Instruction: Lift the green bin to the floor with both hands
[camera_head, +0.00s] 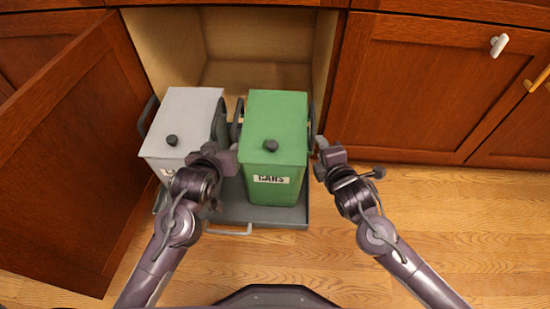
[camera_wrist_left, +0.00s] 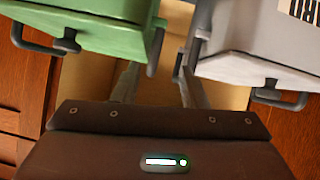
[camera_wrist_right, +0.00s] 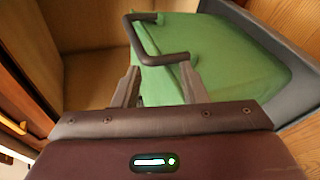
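The green bin (camera_head: 279,130), labelled "CANS", stands upright on a grey pull-out tray (camera_head: 240,213) in front of the open cabinet. It has a dark handle on each side. My left gripper (camera_head: 224,147) is in the gap between the green and grey bins. In the left wrist view its fingers (camera_wrist_left: 158,85) are apart and empty, with the green bin's side handle (camera_wrist_left: 155,48) beyond them. My right gripper (camera_head: 320,143) is at the green bin's right side. In the right wrist view its fingers (camera_wrist_right: 160,85) are apart, with the right handle (camera_wrist_right: 160,55) just beyond them. Contact is unclear.
A grey bin (camera_head: 182,122) stands close to the left of the green bin on the same tray. An open cabinet door (camera_head: 75,160) is at the left. Closed cabinet doors (camera_head: 430,90) are at the right. The wooden floor (camera_head: 475,235) is clear at the front and right.

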